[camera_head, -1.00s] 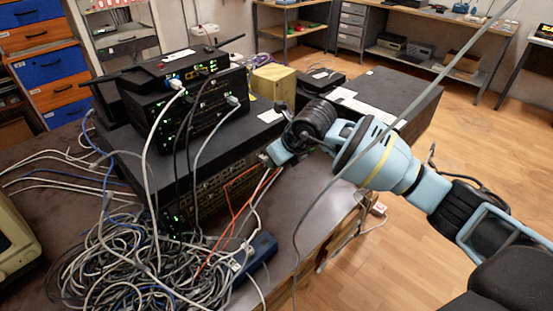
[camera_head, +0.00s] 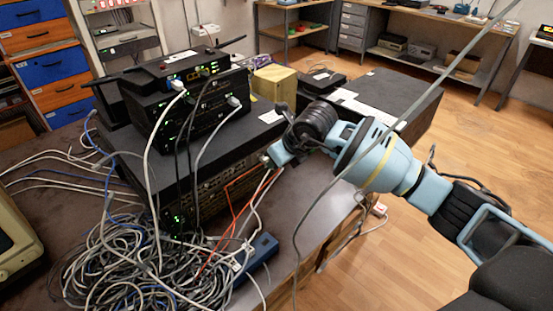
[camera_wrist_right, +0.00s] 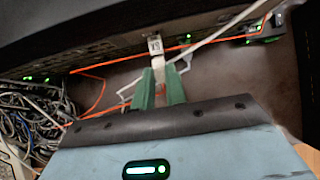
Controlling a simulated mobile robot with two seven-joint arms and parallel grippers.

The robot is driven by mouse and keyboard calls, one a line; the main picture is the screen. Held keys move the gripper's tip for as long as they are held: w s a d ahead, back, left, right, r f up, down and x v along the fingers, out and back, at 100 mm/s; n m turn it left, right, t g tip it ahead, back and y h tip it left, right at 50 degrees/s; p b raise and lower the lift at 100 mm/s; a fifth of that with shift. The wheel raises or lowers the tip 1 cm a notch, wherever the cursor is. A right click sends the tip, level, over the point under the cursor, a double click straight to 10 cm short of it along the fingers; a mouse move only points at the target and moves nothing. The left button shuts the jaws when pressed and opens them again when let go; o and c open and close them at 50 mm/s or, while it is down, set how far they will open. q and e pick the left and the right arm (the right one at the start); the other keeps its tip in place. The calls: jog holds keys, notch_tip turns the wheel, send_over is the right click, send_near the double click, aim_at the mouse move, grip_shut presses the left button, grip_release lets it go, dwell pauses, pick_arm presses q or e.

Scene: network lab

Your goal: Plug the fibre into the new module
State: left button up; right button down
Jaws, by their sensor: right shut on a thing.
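My right gripper (camera_head: 268,161) is at the right front edge of the equipment stack, close to the switch's port face. In the right wrist view its two green fingers (camera_wrist_right: 160,88) are closed on a small pale piece (camera_wrist_right: 156,46) with a light label, pointing at the ports. I cannot tell whether this piece is the module or a plug, or whether it is seated in a port. The orange fibre (camera_head: 232,192) hangs below the gripper; in the right wrist view it (camera_wrist_right: 130,61) crosses behind the held piece. My left gripper is not in view.
The switch (camera_head: 215,185) stands under smaller black devices (camera_head: 200,100). A tangle of grey and white cables (camera_head: 125,255) covers the table's front left. A blue box (camera_head: 256,258) lies beside it. A grey cable (camera_head: 335,180) hangs in front of my right arm.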

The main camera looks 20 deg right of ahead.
jog(key=shift+w, duration=0.15)
dwell(0.3)
jog(key=c, duration=1.3)
grip_release()
jog(key=shift+c, duration=0.2)
jog(key=v, duration=0.7)
jog(key=shift+r, duration=0.35)
